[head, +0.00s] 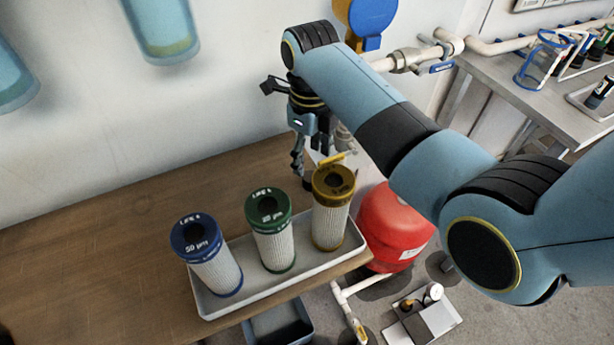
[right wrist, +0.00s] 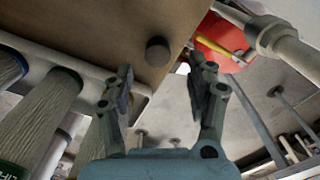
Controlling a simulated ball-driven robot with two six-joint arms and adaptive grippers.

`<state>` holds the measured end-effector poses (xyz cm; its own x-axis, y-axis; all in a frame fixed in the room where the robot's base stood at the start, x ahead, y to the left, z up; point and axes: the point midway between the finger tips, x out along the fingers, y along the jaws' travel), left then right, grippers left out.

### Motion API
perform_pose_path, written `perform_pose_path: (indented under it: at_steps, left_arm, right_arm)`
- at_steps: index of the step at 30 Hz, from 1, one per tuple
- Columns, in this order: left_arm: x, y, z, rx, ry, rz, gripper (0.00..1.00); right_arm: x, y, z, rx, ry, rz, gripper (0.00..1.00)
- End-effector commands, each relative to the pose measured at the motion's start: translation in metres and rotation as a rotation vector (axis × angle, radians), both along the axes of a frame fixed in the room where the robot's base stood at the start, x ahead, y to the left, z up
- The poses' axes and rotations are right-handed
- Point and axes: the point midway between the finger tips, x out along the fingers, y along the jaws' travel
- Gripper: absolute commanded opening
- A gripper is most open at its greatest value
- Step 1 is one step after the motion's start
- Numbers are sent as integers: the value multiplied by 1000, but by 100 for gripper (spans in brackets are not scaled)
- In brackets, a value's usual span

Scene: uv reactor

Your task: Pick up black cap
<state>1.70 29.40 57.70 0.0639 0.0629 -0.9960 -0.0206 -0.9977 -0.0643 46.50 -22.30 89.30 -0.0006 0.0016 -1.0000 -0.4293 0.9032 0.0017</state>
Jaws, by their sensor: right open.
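The black cap (right wrist: 158,52) is a small dark round piece on the brown wooden tabletop, near its edge in the right wrist view. In the head view it is hard to make out behind my right gripper. My right gripper (right wrist: 162,82) is open and empty, pointing down over the table. In the right wrist view the cap shows between the two fingertips and beyond them, apart from both. In the head view the right gripper (head: 298,160) is behind the filter tray, close to the wall. My left gripper is not in view.
A pale tray (head: 212,303) holds filters with blue (head: 196,238), green (head: 267,207) and olive (head: 333,183) tops, close to the gripper. A red tank (head: 392,222) and white pipes stand off the table's right edge. The wooden table (head: 90,255) is clear at left.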

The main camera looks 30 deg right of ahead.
Motion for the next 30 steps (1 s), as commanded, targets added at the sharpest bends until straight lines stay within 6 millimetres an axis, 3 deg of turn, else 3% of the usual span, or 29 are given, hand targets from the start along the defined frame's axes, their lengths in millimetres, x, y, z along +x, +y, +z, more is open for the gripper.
perform_pose_path:
  at_steps: [5, 13, 22, 30]
  left_arm:
    - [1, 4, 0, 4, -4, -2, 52]
    - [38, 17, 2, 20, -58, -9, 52]
    - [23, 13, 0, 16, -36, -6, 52]
    - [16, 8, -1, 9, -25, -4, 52]
  right_arm:
    - [-1, 0, -14, 0, 1, 0, 57]
    - [-2, 1, -55, 0, 1, 0, 57]
    - [-2, 1, -61, 0, -1, 0, 57]
    - [-2, 1, -61, 0, -1, 0, 23]
